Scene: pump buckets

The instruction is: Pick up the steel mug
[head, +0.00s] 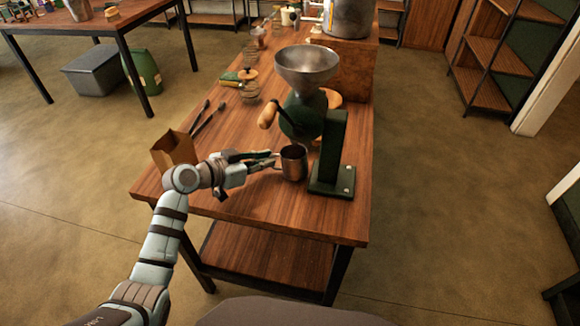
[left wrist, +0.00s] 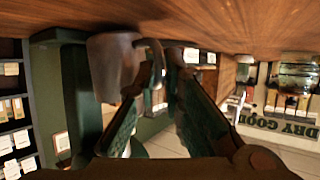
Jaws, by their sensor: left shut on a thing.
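The steel mug (head: 294,164) stands upright on the wooden table (head: 225,195), just left of the green grinder's base. My left gripper (head: 274,160) reaches in from the left and is shut on the mug's handle. In the left wrist view, which is upside down, the mug (left wrist: 112,66) is at upper left, and its curved handle (left wrist: 156,58) runs between the fingertips (left wrist: 168,62). The mug seems to rest on the table. My right gripper is not in view.
The green hand grinder (head: 334,150) with a steel hopper (head: 306,64) stands close on the mug's right. Its crank has a wooden knob (head: 267,116). An open paper bag (head: 174,150) stands behind my left wrist. Glass jars (head: 250,88) stand farther back. The table's front strip is clear.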

